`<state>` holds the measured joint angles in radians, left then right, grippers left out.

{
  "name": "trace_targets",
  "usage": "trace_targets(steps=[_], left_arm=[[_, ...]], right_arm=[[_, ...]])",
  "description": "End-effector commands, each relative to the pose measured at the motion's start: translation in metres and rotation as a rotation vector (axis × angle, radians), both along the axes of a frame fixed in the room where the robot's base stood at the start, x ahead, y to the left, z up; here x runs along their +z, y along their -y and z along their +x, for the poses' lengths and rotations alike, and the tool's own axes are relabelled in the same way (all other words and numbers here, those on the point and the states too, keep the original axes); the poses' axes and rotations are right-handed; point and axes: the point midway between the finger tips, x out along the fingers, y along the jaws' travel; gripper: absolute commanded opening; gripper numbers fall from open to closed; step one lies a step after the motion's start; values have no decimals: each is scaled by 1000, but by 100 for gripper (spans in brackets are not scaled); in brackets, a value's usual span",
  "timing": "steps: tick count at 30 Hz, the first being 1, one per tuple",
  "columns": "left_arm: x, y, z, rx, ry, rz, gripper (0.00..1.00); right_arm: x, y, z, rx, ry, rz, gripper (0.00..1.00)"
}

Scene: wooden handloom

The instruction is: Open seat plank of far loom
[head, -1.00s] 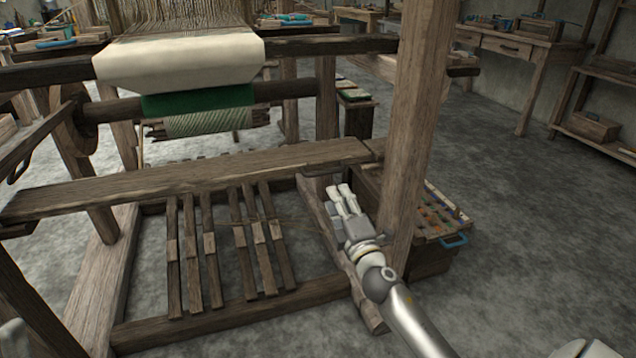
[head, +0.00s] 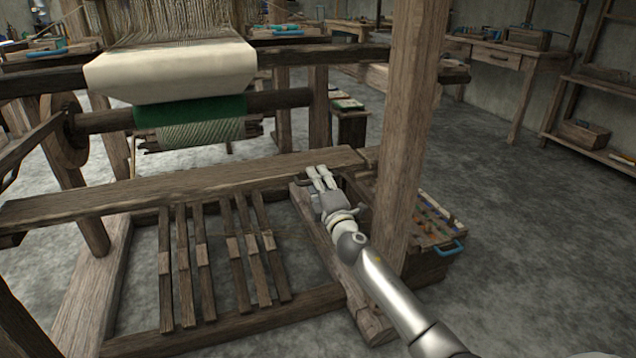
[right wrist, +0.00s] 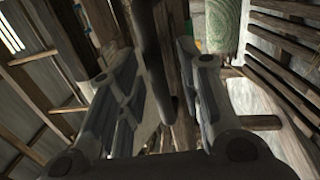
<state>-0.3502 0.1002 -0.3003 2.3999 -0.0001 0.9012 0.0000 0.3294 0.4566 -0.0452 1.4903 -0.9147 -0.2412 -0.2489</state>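The seat plank (head: 180,188) is a long, weathered wooden board. It lies level across the front of the loom, above the row of treadles, and its right end is close to the thick upright post (head: 405,130). My right gripper (head: 316,176) reaches in from the lower right, with its fingertips at the plank's front edge near the right end. In the right wrist view its two fingers (right wrist: 165,95) stand apart, with a dark wooden edge between them. I cannot tell whether they touch it. My left gripper is out of view.
Several wooden treadles (head: 205,255) hang below the plank, and a slanted floor beam (head: 335,270) lies under my right arm. The post stands close to the right of my arm. A wooden box with a blue handle (head: 440,245) is behind it. Open floor lies to the right.

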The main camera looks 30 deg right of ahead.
Motion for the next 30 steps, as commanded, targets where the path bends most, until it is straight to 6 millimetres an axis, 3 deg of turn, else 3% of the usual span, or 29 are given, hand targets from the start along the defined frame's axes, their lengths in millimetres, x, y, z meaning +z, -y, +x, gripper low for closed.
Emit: trace_targets(steps=[5,13,30], left_arm=[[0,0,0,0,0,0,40],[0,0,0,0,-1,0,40],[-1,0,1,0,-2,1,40]], right_arm=[[0,0,0,0,0,0,34],[0,0,0,0,0,0,0],[-1,-10,-7,-20,-1,1,0]])
